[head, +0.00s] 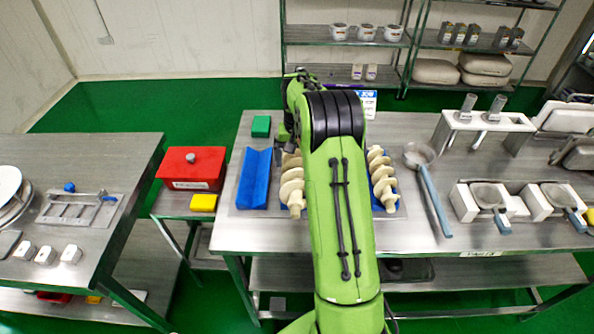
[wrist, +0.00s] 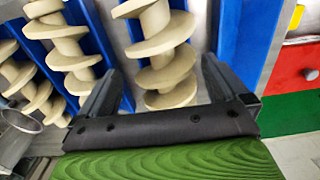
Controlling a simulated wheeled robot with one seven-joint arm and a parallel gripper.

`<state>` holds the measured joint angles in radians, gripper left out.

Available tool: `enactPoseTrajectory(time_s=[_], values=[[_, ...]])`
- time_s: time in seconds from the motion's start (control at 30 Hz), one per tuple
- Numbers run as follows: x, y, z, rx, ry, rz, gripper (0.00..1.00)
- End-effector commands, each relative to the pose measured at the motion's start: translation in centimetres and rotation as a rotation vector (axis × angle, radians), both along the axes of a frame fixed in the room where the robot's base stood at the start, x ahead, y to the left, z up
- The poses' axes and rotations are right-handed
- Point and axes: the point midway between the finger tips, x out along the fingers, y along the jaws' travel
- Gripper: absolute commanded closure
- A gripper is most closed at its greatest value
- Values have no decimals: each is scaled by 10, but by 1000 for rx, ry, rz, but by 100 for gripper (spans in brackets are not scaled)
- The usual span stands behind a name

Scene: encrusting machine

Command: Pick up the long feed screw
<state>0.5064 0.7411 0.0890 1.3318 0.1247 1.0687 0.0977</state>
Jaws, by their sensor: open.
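Several cream feed screws lie in blue cradles on the steel table. One screw (head: 292,185) lies just right of an empty blue cradle (head: 254,180) in the head view; it shows as the screw (wrist: 160,55) in the middle of the wrist view. My gripper (wrist: 162,70) is open, with its two dark fingers apart on either side of that screw's near end. I cannot tell whether the fingers touch it. Another screw (wrist: 68,45) lies to its left in the wrist view. My arm hides part of the row in the head view, so I cannot compare lengths.
A red box (head: 192,167) and a yellow block (head: 203,202) stand on a small stand to the left. A green block (head: 261,126) sits behind the empty cradle. A blue-handled ladle (head: 428,185) lies to the right of the screws.

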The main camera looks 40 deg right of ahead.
Motion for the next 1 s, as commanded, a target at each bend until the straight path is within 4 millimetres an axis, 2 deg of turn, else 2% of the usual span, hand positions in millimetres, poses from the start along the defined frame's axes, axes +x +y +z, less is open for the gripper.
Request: enactPoseTrajectory(time_s=[0.17,0.3,0.4,0.63,1.0], values=[[0,1,-22,1,1,1,0],[0,3,-50,0,2,0,0],[0,3,-62,0,0,1,0],[1,3,-63,-1,-1,1,0],[1,3,-62,-1,-2,1,56]])
